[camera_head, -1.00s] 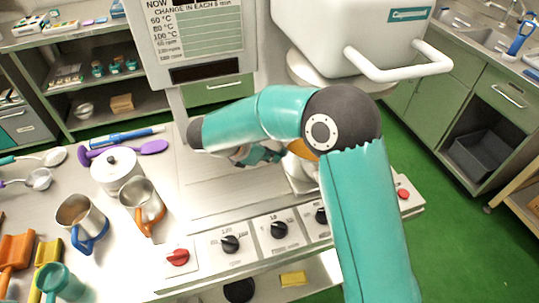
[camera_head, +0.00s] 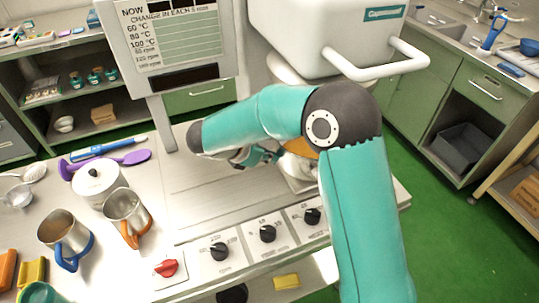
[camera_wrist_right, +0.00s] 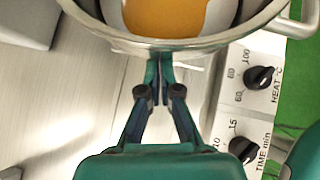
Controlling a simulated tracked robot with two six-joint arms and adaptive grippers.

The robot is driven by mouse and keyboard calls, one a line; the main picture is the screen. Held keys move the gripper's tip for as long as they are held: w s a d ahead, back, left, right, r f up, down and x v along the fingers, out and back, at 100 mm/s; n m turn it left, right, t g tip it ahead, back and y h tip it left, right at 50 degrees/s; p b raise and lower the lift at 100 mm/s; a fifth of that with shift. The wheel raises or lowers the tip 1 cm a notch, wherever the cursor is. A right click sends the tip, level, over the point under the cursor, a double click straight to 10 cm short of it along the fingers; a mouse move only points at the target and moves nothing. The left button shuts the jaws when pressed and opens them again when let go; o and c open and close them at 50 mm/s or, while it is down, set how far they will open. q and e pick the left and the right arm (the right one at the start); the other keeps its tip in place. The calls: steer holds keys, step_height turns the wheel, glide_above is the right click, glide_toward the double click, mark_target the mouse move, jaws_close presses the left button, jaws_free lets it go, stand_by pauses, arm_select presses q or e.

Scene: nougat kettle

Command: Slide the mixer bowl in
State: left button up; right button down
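The mixer bowl (camera_wrist_right: 205,42) is metal with orange contents and shows at the top of the right wrist view. A side handle (camera_wrist_right: 297,22) sticks out at its right. In the head view my right arm hides most of the bowl; only a bit of orange (camera_head: 304,147) shows beside the arm. The white mixer head (camera_head: 318,40) with its bar handle is above. My right gripper (camera_wrist_right: 159,62) has its fingertips together at the near side of the bowl, just below the rim; I cannot tell whether they touch it. My left gripper is not in view.
The control panel with black knobs (camera_head: 267,234) and a red knob (camera_head: 166,268) runs along the front. Metal jugs (camera_head: 66,234), a white lidded pot (camera_head: 98,182) and utensils stand at the left. The steel top left of my right gripper is bare.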

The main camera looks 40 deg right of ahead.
steer(key=a+f+b+v, duration=0.1)
steer(key=a+f+v, duration=0.1)
steer(key=v, duration=1)
steer(key=shift+a+r, duration=0.25)
